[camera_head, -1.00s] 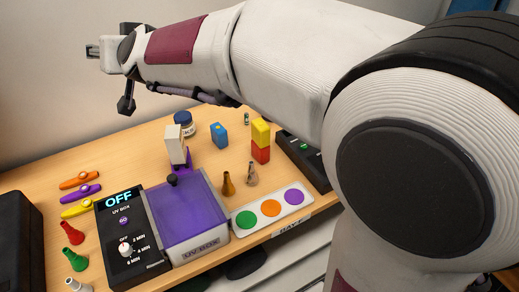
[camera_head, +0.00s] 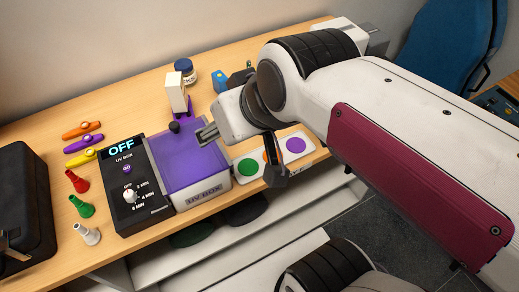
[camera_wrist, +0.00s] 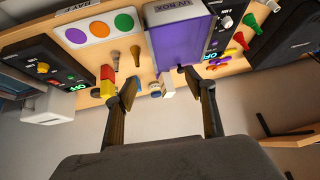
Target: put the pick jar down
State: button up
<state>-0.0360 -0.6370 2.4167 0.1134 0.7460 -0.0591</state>
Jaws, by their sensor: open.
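The pick jar (camera_head: 187,74), dark blue with a pale label, stands upright on the wooden table at the back, just behind a white block. In the wrist view the jar (camera_wrist: 155,90) is small and partly covered, seen between my fingers. My gripper (camera_head: 275,176) hangs over the front part of the table near the colored-dot tray, apart from the jar. In the wrist view my gripper (camera_wrist: 163,88) has its two fingers spread wide with nothing held between them.
The UV box (camera_head: 195,165) with its purple lid is left of my gripper. The white block (camera_head: 176,92) stands on a purple stand behind it. The dot tray (camera_head: 268,178) lies at the front edge. Kazoos, colored cones and a black case (camera_head: 22,195) are at left.

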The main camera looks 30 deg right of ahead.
jog(key=s+d+f+g+h, duration=0.1)
jog(key=s+d+f, duration=0.2)
jog(key=s, duration=0.3)
jog(key=shift+s+f, duration=0.2)
dwell(1.0)
